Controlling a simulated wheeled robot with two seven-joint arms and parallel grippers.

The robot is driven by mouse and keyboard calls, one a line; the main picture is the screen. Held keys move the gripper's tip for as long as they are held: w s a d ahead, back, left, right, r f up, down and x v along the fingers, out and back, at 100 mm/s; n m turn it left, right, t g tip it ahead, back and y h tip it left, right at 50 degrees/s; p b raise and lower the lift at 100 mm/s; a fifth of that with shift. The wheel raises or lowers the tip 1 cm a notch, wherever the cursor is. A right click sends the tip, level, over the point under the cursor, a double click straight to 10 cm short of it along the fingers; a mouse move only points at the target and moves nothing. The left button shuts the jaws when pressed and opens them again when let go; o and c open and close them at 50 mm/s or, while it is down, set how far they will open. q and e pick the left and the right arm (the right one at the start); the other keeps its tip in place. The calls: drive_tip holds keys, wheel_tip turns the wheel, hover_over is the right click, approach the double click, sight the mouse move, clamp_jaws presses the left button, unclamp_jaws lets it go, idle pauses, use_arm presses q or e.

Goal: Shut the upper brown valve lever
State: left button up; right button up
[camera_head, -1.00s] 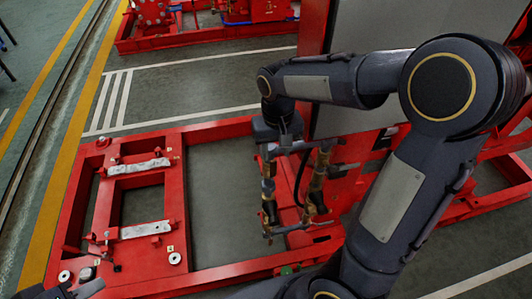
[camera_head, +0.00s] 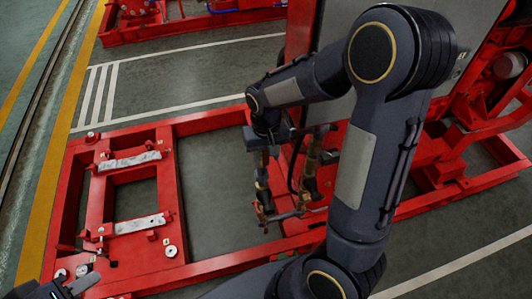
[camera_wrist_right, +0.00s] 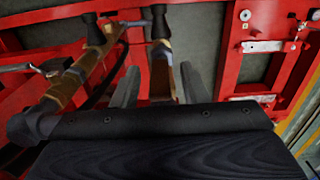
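Two brass-brown valve pipes stand side by side at the red frame, one on the left (camera_head: 262,190) and one on the right (camera_head: 310,175) in the head view. My right gripper (camera_wrist_right: 156,88) is open in the right wrist view, its grey fingers apart. One brown pipe (camera_wrist_right: 160,72) with a black fitting (camera_wrist_right: 160,22) shows in the gap between them; contact cannot be told. The other brown pipe (camera_wrist_right: 72,82) slants at left. Which part is the upper lever is unclear. In the head view my right arm partly hides the valves. My left gripper (camera_head: 68,288) is at the bottom left corner, partly cut off.
A red base frame (camera_head: 190,268) with two pale mounting plates (camera_head: 138,224) lies at left. A large grey panel (camera_head: 335,45) and red machinery (camera_head: 480,110) stand behind and right of the arm. Green floor is open beyond the frame.

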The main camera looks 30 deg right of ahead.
clamp_jaws()
